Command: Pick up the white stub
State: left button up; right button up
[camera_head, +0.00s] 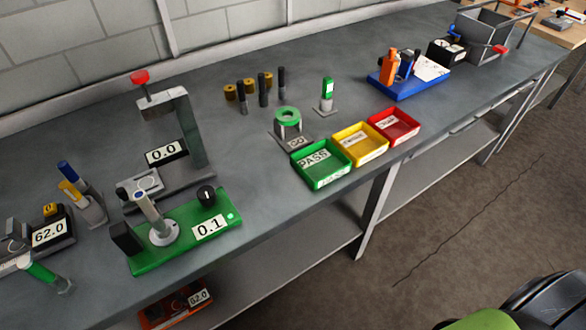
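No thing in view is plainly a white stub. The closest match is a pale grey-white cylinder (149,212), which stands slightly tilted on a round metal disc on the green device (180,240) with the 0.1 display. I cannot tell if it is a loose piece or part of the device. Neither of my grippers is in view.
A press with a red knob (139,77) stands behind the green device. Green (328,181), yellow (365,155) and red (402,136) trays line the bench front. A ring stand (287,118) and several dark posts stand behind them. Bare bench (255,195) lies left of the trays.

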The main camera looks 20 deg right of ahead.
aim_at(160, 226)
jog(key=i+z, duration=0.15)
jog(key=z, duration=0.2)
jog(key=i+z, duration=0.15)
jog(key=z, duration=0.2)
jog(key=i+j+z, duration=0.15)
jog(key=z, duration=0.2)
jog(key=u, duration=1.8)
